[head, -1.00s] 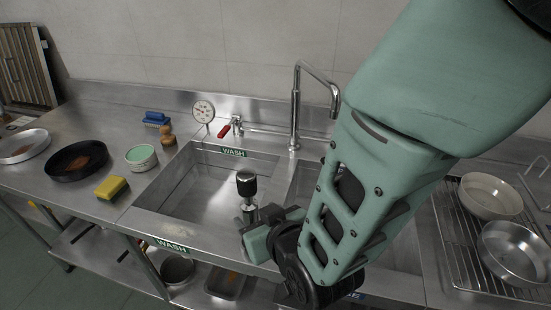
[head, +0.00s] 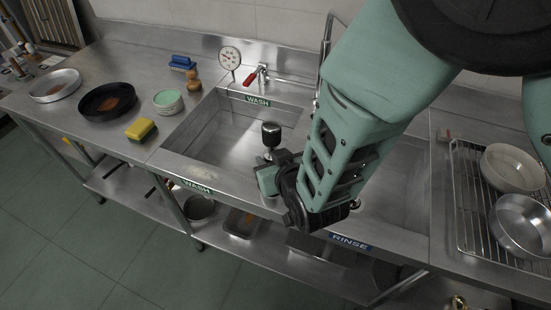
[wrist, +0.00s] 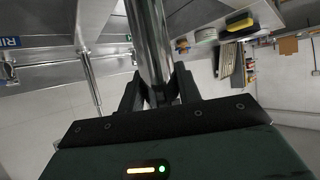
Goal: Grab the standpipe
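The standpipe shows in the head view as a black-capped metal piece (head: 271,132) standing upright over the front part of the wash basin (head: 222,135). In the wrist view its shiny chrome tube (wrist: 147,40) runs up from between my fingers and out of the top of the frame. My gripper (wrist: 158,92) has one dark finger on each side of the tube and appears shut on it. In the head view my gripper (head: 268,178) is just below the black cap, near the front rim. The standpipe's lower end is hidden, so I cannot tell whether it touches the basin floor.
A faucet (head: 323,65) rises behind the basins, partly behind my arm. A dial thermometer (head: 230,57) stands at the back rim. A wire rack (head: 470,215) with bowls is right.

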